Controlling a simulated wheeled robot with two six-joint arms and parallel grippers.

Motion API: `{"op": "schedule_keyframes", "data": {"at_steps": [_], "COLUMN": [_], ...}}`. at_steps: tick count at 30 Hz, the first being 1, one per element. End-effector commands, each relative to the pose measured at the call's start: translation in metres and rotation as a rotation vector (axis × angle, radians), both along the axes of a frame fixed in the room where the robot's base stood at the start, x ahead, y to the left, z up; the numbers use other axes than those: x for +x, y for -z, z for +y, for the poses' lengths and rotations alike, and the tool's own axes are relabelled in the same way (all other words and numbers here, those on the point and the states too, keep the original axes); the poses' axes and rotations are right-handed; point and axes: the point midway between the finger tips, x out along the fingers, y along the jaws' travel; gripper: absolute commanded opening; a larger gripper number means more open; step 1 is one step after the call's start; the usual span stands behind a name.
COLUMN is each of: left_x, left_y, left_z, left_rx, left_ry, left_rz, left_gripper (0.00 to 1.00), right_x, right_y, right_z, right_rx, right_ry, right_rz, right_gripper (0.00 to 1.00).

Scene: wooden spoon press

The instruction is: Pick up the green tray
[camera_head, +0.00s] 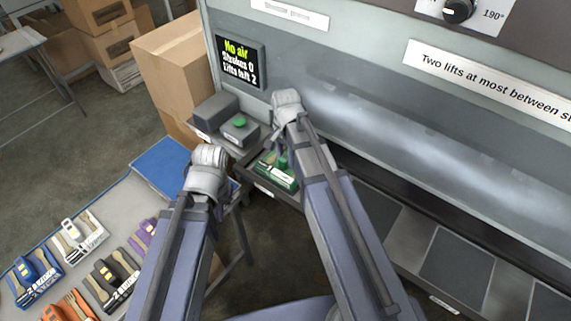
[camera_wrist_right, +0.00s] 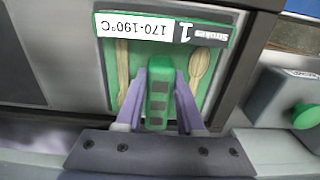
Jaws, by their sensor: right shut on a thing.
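The green tray (camera_head: 287,184) sits on a dark ledge at the left end of the press, partly hidden by my right arm. In the right wrist view the green tray (camera_wrist_right: 205,99) carries wooden spoons on both sides of a green block handle, with a label reading 170-190°C and Strokes 1. My right gripper (camera_wrist_right: 158,82) has its two fingers closed on the sides of this handle. My left wrist (camera_head: 208,165) is left of the tray, and its fingers are hidden, so their opening cannot be told.
A display (camera_head: 240,62) reads No air, Strokes 0, Lifts left 2. A green button box (camera_head: 240,130) stands behind the tray. A table (camera_head: 60,212) at left holds several coloured trays and a blue mat (camera_head: 162,166). Dark plates (camera_head: 455,264) line the press at right.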

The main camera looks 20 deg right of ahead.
Motion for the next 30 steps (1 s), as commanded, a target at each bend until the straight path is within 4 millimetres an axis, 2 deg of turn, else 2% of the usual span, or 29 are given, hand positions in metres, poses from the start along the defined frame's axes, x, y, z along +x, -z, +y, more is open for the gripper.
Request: {"op": "schedule_keyframes", "data": {"at_steps": [17,23,30], "left_x": [0.000,0.000,0.000], "left_y": [-0.006,-0.025,-0.061], "left_z": [0.000,0.000,0.000], "left_rx": [0.000,0.000,0.000], "left_ry": [0.000,0.000,0.000], "left_rz": [0.000,0.000,0.000], "left_gripper": [0.00,0.00,0.00], "right_x": [0.000,0.000,0.000], "right_y": [-0.006,-0.025,-0.061], "right_z": [0.000,0.000,0.000], "right_rx": [0.000,0.000,0.000], "right_ry": [0.000,0.000,0.000], "right_rz": [0.000,0.000,0.000], "right_gripper": [0.00,0.00,0.00]}}
